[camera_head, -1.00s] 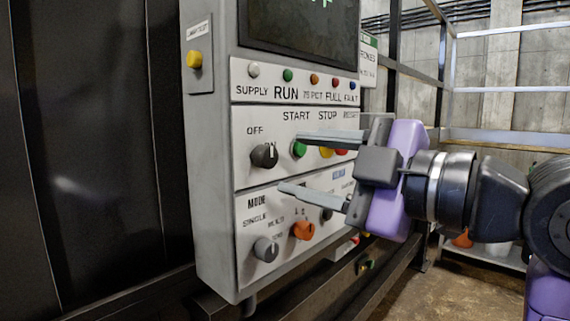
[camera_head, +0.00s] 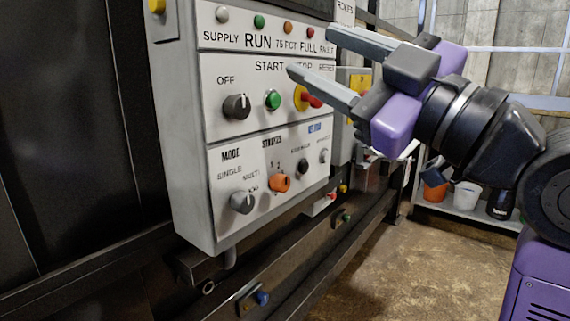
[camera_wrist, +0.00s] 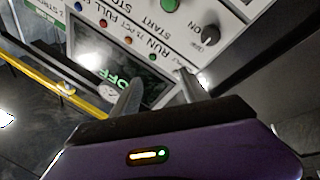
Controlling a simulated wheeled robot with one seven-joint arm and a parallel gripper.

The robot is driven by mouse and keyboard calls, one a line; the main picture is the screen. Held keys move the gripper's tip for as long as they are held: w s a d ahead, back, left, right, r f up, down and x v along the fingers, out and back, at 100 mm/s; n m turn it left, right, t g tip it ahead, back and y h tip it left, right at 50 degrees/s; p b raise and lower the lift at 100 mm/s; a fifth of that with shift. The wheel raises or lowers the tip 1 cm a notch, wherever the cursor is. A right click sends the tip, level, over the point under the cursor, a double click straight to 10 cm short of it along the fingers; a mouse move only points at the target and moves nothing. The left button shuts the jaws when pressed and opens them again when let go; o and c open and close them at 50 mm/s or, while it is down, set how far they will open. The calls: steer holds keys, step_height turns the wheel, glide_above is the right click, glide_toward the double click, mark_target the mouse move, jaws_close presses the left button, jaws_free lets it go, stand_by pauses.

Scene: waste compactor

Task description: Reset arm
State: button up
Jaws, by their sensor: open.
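My gripper (camera_head: 308,55) is open and empty, at the right of the control panel (camera_head: 225,72) in the head view. Its two grey fingers point left and tilt upward, in front of the panel's upper right part, and cover some of the STOP label. In the wrist view the gripper (camera_wrist: 158,92) shows its fingers apart, with the panel's dark screen (camera_wrist: 110,70) beyond them. I cannot tell how far the fingertips are from the panel face.
The panel carries a green start button (camera_head: 272,100), a red and yellow stop control (camera_head: 302,97), a black OFF knob (camera_head: 236,107) and an orange knob (camera_head: 280,183). A shelf with an orange bucket (camera_head: 435,191) and a white bucket (camera_head: 466,196) stands right. Floor (camera_head: 385,275) is open.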

steer(key=w+d+f+m+t+h, duration=0.2)
steer(key=d+f+m+t+h, duration=0.6)
steer(key=f+m, duration=0.4)
steer(key=s+d+f+m+h, duration=0.3)
steer(key=f, duration=0.4)
steer(key=s+d+f+m+h, duration=0.3)
steer(key=s+f, duration=0.1)
steer(key=f, duration=0.4)
steer(key=s+f+g+p, duration=0.1)
steer(key=s+f+g, duration=0.3)
steer(key=s+f, duration=0.7)
steer(key=s+d+f+g+h, duration=0.1)
steer(key=s+f+g, duration=0.4)
steer(key=s+f, duration=0.7)
steer(key=s, duration=0.8)
steer(key=shift+s+f+p, duration=0.15)
steer(key=shift+p, duration=0.2)
